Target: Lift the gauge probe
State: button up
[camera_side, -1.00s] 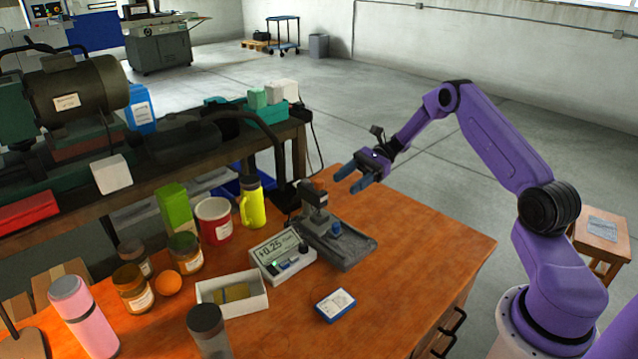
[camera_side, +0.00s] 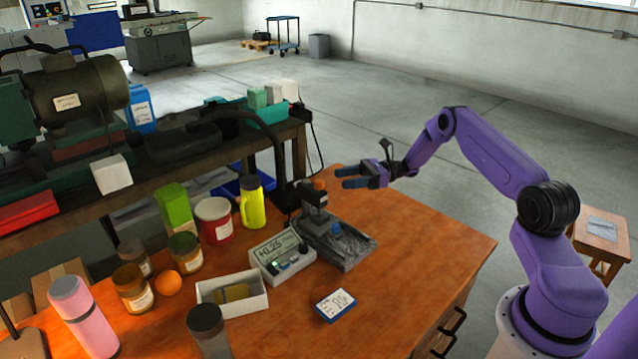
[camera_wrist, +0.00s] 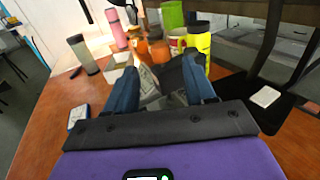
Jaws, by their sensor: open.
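A dark gauge stand (camera_side: 316,213) with the probe head on its post rises from a grey base plate (camera_side: 352,250) on the wooden bench. An orange spot shows at the top of the post, and a blue knob (camera_side: 336,229) sits on the base. Beside the stand is a readout box (camera_side: 283,254) showing +0.25. My gripper (camera_side: 342,177) is open and empty, above and just right of the post top, fingers pointing left. In the wrist view its blue fingers (camera_wrist: 160,70) are spread, with grey parts of the gauge between and beyond them, partly hidden.
A small blue-and-white box (camera_side: 335,304) lies in front of the base. The bench's right side is clear.

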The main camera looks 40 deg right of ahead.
aim_at(319, 181)
jog(key=x, duration=0.8)
jog(key=shift+w+a, duration=0.15)
jog(key=shift+a, duration=0.15)
